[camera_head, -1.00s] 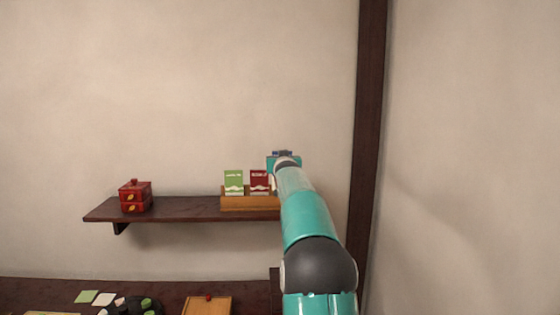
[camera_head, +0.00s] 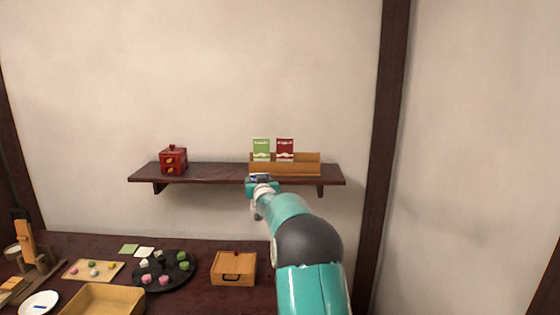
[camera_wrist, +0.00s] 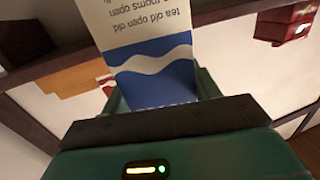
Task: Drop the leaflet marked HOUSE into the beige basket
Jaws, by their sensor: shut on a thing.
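My gripper (camera_head: 262,182) is shut on a blue-and-white leaflet (camera_wrist: 152,58). In the wrist view the leaflet sticks out between the fingers, with a white wave across the blue and upside-down printed text above it. The word HOUSE cannot be read there. In the head view my gripper appears in front of the wall shelf, below the leaflet rack, and only a sliver of blue shows at it. An open beige container (camera_head: 104,300), which may be the basket, stands at the lower left and is cut off by the frame.
A wooden rack (camera_head: 285,170) on the shelf (camera_head: 220,175) holds a green leaflet (camera_head: 261,150) and a red leaflet (camera_head: 285,150). A red box (camera_head: 173,160) stands left on the shelf. Below are a lidded wooden box (camera_head: 233,269), a dark sweets plate (camera_head: 163,283) and a white plate (camera_head: 38,304).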

